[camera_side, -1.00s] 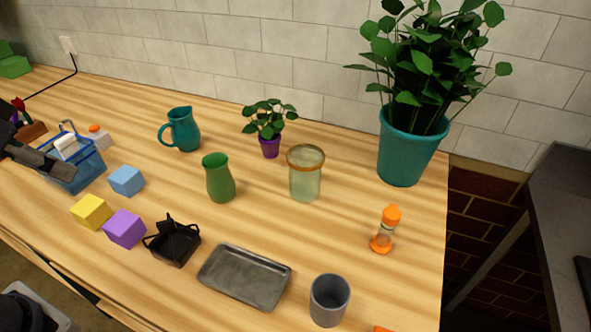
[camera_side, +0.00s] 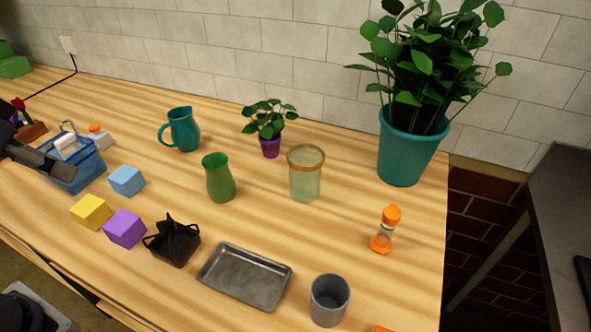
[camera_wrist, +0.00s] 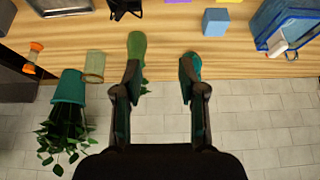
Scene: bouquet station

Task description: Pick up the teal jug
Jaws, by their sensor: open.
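The teal jug (camera_side: 184,131) stands upright on the wooden table, its handle to the left in the side view. In the wrist view the jug (camera_wrist: 194,66) shows only in part, behind the right-hand finger. My gripper (camera_wrist: 159,72) is open, with nothing between its fingers. In the side view a dark part of my gripper (camera_side: 42,163) is at the left edge, in front of the blue basket and apart from the jug. A green vase (camera_side: 219,178) stands to the right of the jug; it also shows near the left-hand finger in the wrist view (camera_wrist: 137,48).
A blue basket (camera_side: 88,175) and blue, yellow and purple blocks are at the left. A small potted plant (camera_side: 270,147), a glass jar (camera_side: 305,178) and a large potted plant (camera_side: 404,150) stand right of the jug. A metal tray (camera_side: 245,276) lies in front.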

